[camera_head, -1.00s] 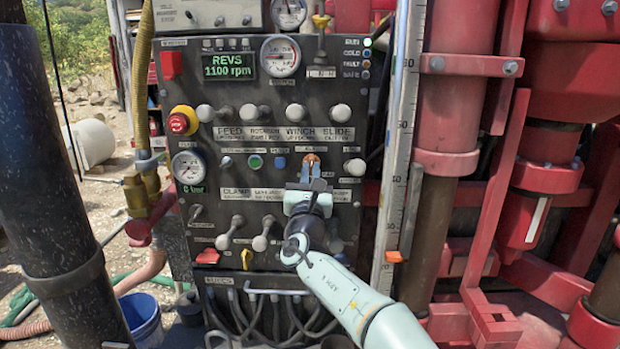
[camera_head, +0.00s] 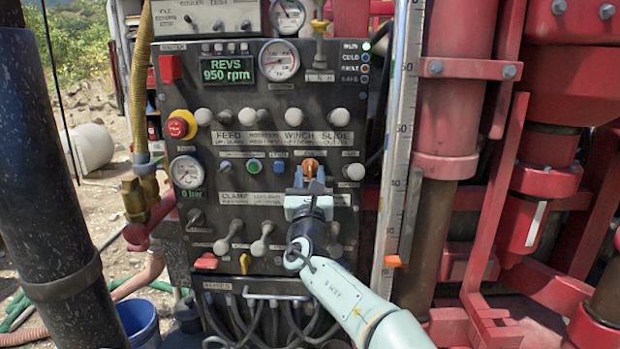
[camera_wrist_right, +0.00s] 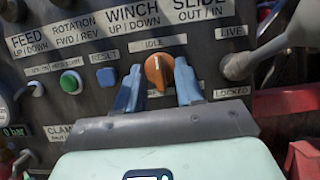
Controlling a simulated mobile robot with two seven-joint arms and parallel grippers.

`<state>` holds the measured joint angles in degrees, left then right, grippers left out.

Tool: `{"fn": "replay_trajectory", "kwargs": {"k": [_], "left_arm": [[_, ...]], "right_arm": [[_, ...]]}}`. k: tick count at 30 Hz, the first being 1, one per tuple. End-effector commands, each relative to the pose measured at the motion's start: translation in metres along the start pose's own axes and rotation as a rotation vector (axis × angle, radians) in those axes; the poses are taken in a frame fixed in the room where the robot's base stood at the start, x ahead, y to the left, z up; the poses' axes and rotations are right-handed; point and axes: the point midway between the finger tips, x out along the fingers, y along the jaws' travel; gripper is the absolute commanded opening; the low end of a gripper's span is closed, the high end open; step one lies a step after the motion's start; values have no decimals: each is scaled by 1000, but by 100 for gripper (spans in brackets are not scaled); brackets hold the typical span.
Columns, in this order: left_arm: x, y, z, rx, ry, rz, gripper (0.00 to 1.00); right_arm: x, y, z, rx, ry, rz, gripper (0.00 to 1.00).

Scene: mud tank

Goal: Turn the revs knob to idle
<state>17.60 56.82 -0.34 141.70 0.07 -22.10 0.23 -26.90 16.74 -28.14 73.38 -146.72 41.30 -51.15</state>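The revs knob (camera_head: 311,167) is orange and sits on the dark control panel (camera_head: 272,88). In the right wrist view the knob (camera_wrist_right: 158,72) has its ridge nearly upright, under the label IDLE. My right gripper (camera_head: 310,179) is in front of it. In the wrist view its two blue fingers (camera_wrist_right: 158,66) stand on either side of the knob, with a narrow gap at the left one; contact at the right one is unclear. The green revs display (camera_head: 227,70) reads 950 rpm. My left gripper is not in view.
Grey levers (camera_head: 294,114) stand above the knob, with another lever (camera_head: 354,170) close to its right. A green button (camera_wrist_right: 71,81) and a blue reset button (camera_wrist_right: 106,77) lie to its left. The red emergency stop (camera_head: 179,125) is at the panel's left edge.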

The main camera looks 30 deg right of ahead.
Motion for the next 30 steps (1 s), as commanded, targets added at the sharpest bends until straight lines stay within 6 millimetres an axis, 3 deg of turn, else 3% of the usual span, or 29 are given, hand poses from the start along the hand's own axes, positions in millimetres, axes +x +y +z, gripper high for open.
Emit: {"fn": "replay_trajectory", "kwargs": {"k": [4, 8, 15, 21, 30], "left_arm": [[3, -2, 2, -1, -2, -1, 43], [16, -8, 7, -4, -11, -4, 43], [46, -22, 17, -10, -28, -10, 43], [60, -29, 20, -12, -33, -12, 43], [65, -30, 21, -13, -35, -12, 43]], "right_arm": [[-4, 1, -1, 2, 1, 1, 37], [-21, 1, -4, 5, 3, 3, 37], [-76, 0, -5, 5, 3, 3, 37], [-113, 0, -3, 2, 2, 2, 37], [-134, 0, 0, 1, 0, 0, 37]]}}
